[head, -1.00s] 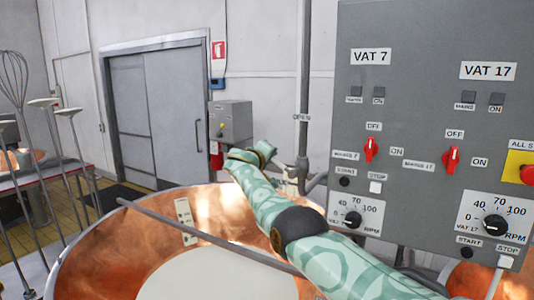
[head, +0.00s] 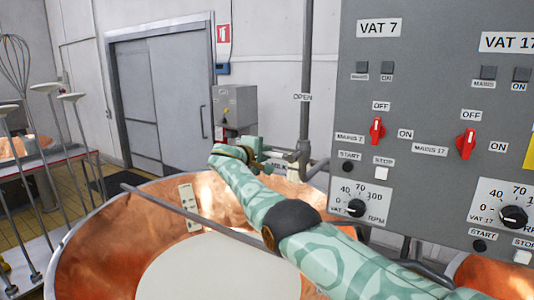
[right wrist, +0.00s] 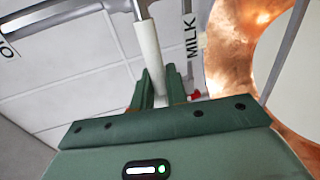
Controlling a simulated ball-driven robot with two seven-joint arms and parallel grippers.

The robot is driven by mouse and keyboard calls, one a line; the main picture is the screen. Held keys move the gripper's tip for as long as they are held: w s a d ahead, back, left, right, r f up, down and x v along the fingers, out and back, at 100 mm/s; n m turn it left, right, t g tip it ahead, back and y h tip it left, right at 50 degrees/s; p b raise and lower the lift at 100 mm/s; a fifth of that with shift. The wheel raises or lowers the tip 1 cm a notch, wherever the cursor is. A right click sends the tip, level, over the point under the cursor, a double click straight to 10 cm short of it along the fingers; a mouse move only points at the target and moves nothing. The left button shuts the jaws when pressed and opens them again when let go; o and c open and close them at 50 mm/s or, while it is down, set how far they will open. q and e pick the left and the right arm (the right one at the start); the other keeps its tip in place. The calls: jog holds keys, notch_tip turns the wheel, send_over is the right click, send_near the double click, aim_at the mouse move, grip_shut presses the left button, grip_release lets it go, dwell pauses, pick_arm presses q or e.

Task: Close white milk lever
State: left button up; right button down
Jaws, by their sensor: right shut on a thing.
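The white milk lever (right wrist: 148,50) shows in the right wrist view as a pale rod on a metal pipe, with a MILK label (right wrist: 190,35) beside it. My right gripper (right wrist: 160,82) has its two green fingers on either side of the rod's end and is shut on it. In the head view my right gripper (head: 248,150) is beyond the copper vat's far rim, just left of the upright pipe and its valve (head: 300,150). Its fingers and the lever are hard to make out there. My left gripper is not in view.
The copper vat (head: 95,240) holds white milk (head: 205,275), and a bar (head: 190,215) crosses above it. A grey control panel (head: 430,60) stands at the right. An OPEN label (head: 302,97) is on the upright pipe (head: 307,60). Whisks and stirrers (head: 75,125) stand at the left.

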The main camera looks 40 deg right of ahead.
jog(key=c, duration=1.5)
grip_release()
jog(key=shift+o, duration=0.2)
jog(key=shift+w+d+f, duration=0.15)
jog(key=shift+w, duration=0.05)
jog(key=b+v, duration=0.3)
jog(key=v, duration=1.3)
